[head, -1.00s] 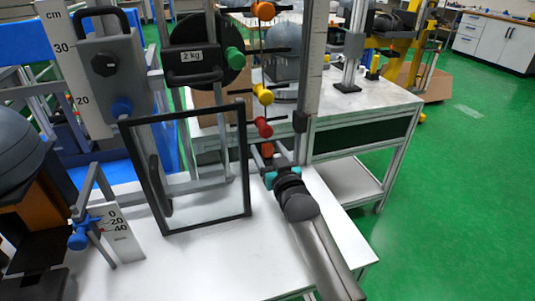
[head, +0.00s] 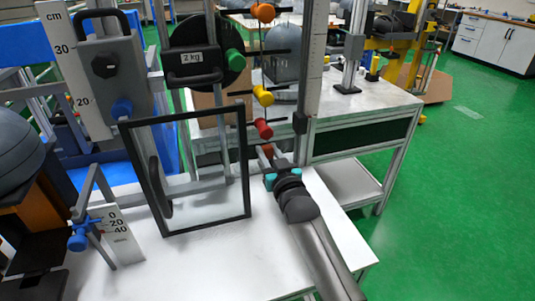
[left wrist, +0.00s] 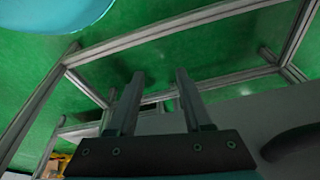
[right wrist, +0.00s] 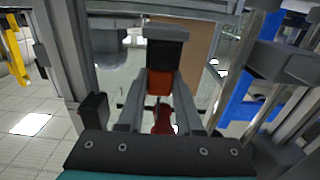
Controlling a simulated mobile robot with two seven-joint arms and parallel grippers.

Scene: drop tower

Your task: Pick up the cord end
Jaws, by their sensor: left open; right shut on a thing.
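The orange-red end piece of the cord (head: 267,149) is at the bottom of the hanging string of coloured pieces, beside the upright ruler. My right gripper (head: 267,160) reaches up to it from the front and is shut on it. In the right wrist view the orange-red end piece (right wrist: 159,82) sits between the two fingertips (right wrist: 158,88), with a dark block just above it in the picture. A red piece (right wrist: 163,119) shows lower, between the fingers. My left gripper (left wrist: 157,80) shows only in the left wrist view, open and empty, with frame bars and green floor beyond.
A black-framed clear panel (head: 248,150) stands left of my right gripper. A 2 kg disc (head: 207,35) hangs behind it. The tall ruler post (head: 312,75) rises close on the right. The white tabletop (head: 215,265) is clear in front. Red (head: 263,128) and yellow (head: 263,95) pieces hang above.

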